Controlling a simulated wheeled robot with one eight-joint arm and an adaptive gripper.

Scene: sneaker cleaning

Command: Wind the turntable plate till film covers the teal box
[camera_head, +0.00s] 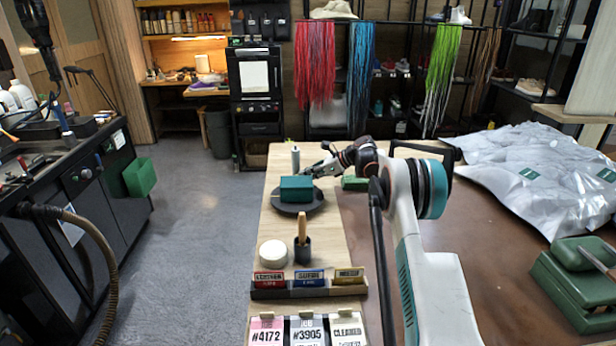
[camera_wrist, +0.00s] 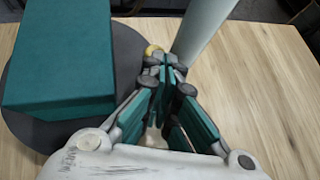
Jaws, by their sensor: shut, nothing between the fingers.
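The teal box (camera_head: 296,189) sits on the round dark turntable plate (camera_head: 313,207) on the wooden bench. It also shows large at upper left in the wrist view (camera_wrist: 60,55), with the plate (camera_wrist: 128,50) under it. No film shows on the faces of the box that I see. A pale upright roll (camera_head: 295,157) stands behind the plate; its near part shows in the wrist view (camera_wrist: 203,28).
In front of the plate are a brush in a dark cup (camera_head: 303,248), a round white tub (camera_head: 273,254) and a label rack (camera_head: 308,285). A green block (camera_head: 354,183) lies right of the plate. Silvery bags (camera_head: 540,175) cover the right side. Bare wood lies right of my gripper.

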